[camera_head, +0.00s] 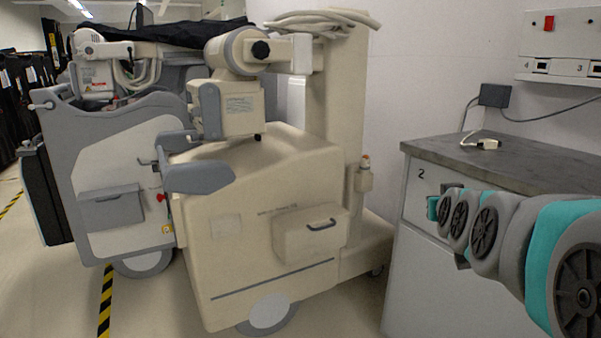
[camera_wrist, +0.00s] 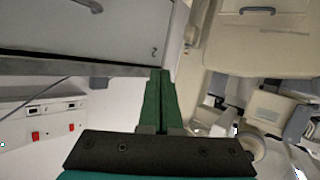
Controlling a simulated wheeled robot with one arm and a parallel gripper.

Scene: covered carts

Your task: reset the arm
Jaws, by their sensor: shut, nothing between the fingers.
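My arm (camera_head: 500,235) reaches in from the right edge in the head view, in front of a grey cabinet (camera_head: 415,255) marked 2. Its grey and teal joints line up away from the camera and hide most of its far end. In the wrist view my gripper (camera_wrist: 160,75) shows its two green fingers pressed together, with nothing between them. The wrist picture is turned upside down. The fingers overlap the cabinet's edge in that view; I cannot tell the distance.
A beige mobile cart (camera_head: 260,200) stands left of the cabinet, beside a grey and white cart (camera_head: 115,165). A white connector on a cable (camera_head: 488,144) lies on the worktop (camera_head: 540,160). A wall panel (camera_head: 565,68) hangs above. Floor shows at the lower left.

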